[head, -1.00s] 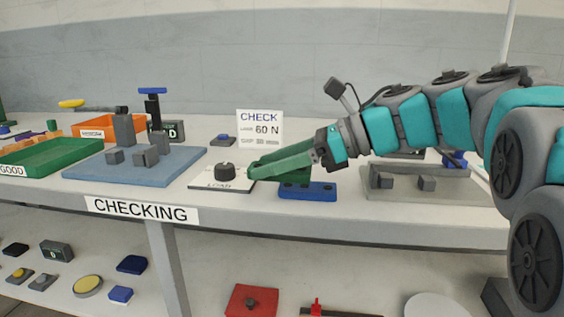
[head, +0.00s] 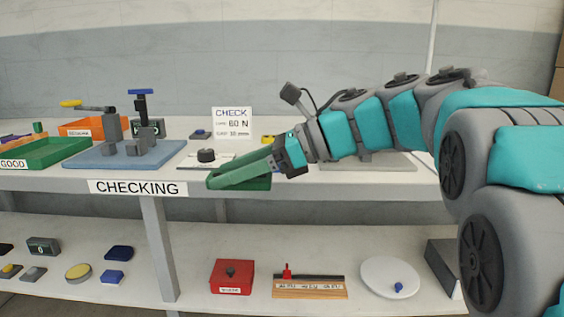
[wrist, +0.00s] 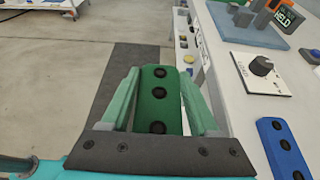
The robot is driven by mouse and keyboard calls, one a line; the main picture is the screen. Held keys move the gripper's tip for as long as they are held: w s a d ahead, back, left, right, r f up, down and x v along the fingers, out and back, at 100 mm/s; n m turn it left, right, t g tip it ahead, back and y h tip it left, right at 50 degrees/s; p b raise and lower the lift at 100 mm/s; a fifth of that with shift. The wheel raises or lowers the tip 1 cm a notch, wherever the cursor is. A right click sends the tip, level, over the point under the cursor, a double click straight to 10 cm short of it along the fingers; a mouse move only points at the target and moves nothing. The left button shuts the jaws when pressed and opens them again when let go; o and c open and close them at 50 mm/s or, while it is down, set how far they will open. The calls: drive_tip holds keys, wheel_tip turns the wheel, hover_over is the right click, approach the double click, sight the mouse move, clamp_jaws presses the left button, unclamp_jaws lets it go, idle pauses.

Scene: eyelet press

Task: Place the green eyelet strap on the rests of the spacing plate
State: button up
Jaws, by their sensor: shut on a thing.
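The green eyelet strap (wrist: 158,103), with black eyelets along it, is held between the two green fingers of my gripper (wrist: 157,78). In the head view a dark green edge of the strap (head: 258,184) shows below my gripper (head: 212,180). The strap is over the floor just in front of the table's front edge. A grey plate (head: 372,163) on the table is mostly hidden behind my arm; I cannot tell for sure that it is the spacing plate.
A blue eyelet strap (wrist: 283,148) lies on the table beside a knob panel (wrist: 260,72). A blue plate with grey blocks (head: 90,161) is to the left, near the green tray (head: 62,152). The lower shelf (head: 215,240) holds several items. The floor (wrist: 60,85) is clear.

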drive_tip(key=shift+s+d+f, duration=0.1)
drive_tip(key=shift+d+f, duration=0.1)
drive_tip(key=shift+f, duration=0.05)
drive_tip(key=w+d+f+m+t+h, duration=0.4)
drive_tip(key=w+d+f+m, duration=0.2)
drive_tip(key=f, duration=0.7)
drive_tip(key=w+d+f+m+t+h, duration=0.4)
drive_tip(key=w+d+f, duration=0.5)
drive_tip(key=f, duration=0.4)
drive_tip(key=w+d+f+m+t+h, duration=0.5)
drive_tip(key=w+d+f+m, duration=0.2)
drive_tip(key=f, duration=0.6)
drive_tip(key=shift+w+d+f+m, duration=0.15)
drive_tip(key=shift+w+d, duration=0.05)
drive_tip(key=shift+w, duration=0.3)
drive_tip(key=shift+w+d+f+m, duration=0.1)
drive_tip(key=shift+w+d+m, duration=0.05)
drive_tip(key=shift+w, duration=0.35)
